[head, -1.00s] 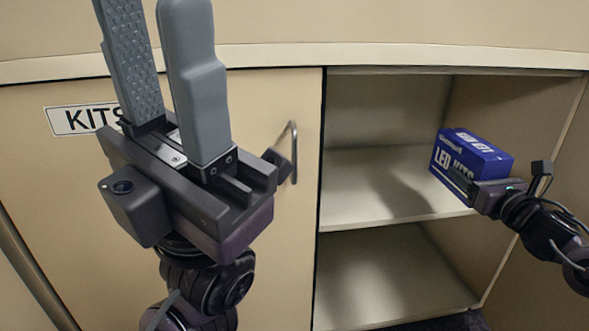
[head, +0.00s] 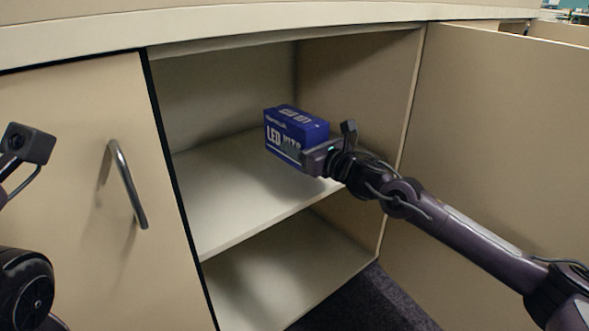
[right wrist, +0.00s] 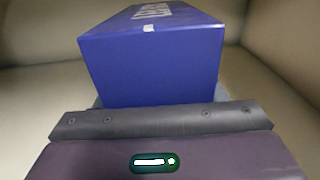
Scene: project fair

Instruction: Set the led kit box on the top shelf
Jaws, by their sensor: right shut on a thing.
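The LED kit box (head: 284,137) is blue with white lettering. My right gripper (head: 312,158) is shut on it at its right end and holds it upright at the opening of the cabinet, over the top shelf (head: 225,195). I cannot tell whether the box touches the shelf. In the right wrist view the box (right wrist: 150,70) fills the space in front of the gripper, whose fingers are mostly hidden. The top shelf is otherwise bare. Of my left arm only parts show at the left edge, and its fingers are out of view.
A lower shelf (head: 290,270) is empty. A closed door (head: 70,180) with a metal handle (head: 127,185) is on the left. An open door (head: 500,150) stands on the right, beside my right arm. Dark carpet (head: 360,302) lies below.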

